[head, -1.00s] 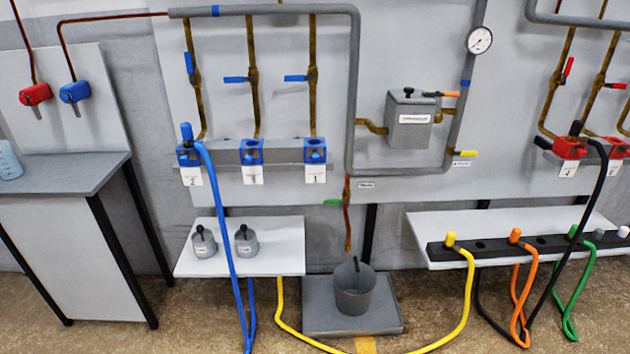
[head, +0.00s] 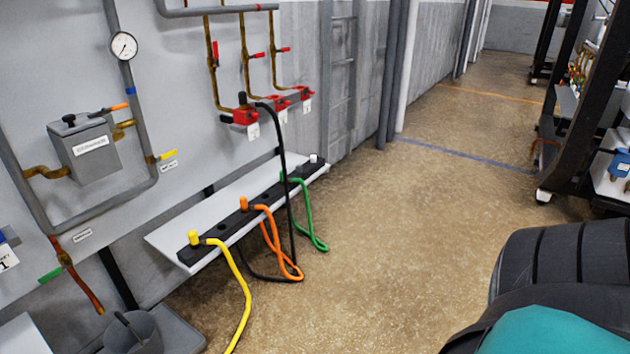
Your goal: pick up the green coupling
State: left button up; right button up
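The green coupling (head: 285,177) sits upright in the black holder strip (head: 215,234) on the white wall shelf. Its green hose (head: 307,212) hangs over the shelf's front edge and loops down to the floor. The orange coupling (head: 245,204) and the yellow coupling (head: 194,238) stand in the same strip, nearer to me. Neither of my grippers is in the head view. A dark, ribbed part with a teal patch fills the lower right corner.
A black hose (head: 291,160) runs from a red valve block (head: 245,115) down past the shelf. A wheeled black rack (head: 561,150) stands at the right. The floor (head: 400,230) between rack and shelf is clear. A grey bucket (head: 137,333) stands at the lower left.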

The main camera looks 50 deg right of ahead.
aim_at(290, 180)
jog(key=z, duration=1.3)
jog(key=u, duration=1.55)
jog(key=z, duration=1.6)
jog(key=i+l, duration=0.2)
jog(key=i, duration=0.25)
jog(key=i+l, duration=0.2)
jog(key=i, duration=0.25)
jog(key=i+l, duration=0.2)
jog(key=i, duration=0.25)
